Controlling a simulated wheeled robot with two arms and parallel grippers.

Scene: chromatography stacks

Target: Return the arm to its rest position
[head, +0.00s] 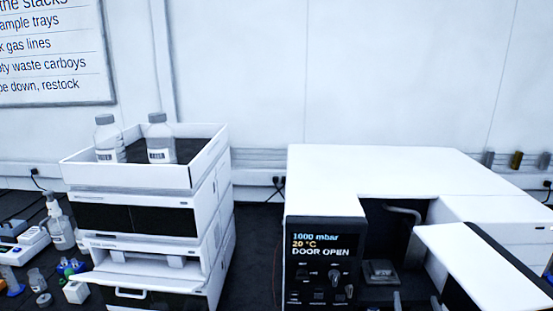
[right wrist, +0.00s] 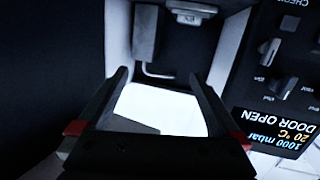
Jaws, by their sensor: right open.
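My right gripper (right wrist: 158,80) shows in the right wrist view with its two dark fingers spread and nothing between them. Beyond the fingers are a bright white surface and the dark, open recess of the white instrument (head: 390,165). Its display panel (right wrist: 272,132) shows upside down at the right of that view. In the head view the panel (head: 322,250) reads 1000 mbar, 20 °C, DOOR OPEN. I cannot make out the right gripper clearly in the head view. My left gripper is in neither view.
A module stack (head: 140,215) stands left, its top tray (head: 205,160) holding two capped bottles (head: 160,138). A white panel (head: 490,265) juts out at the right. Small bottles and other items crowd the far left. A dark gap (head: 255,225) separates stack and instrument.

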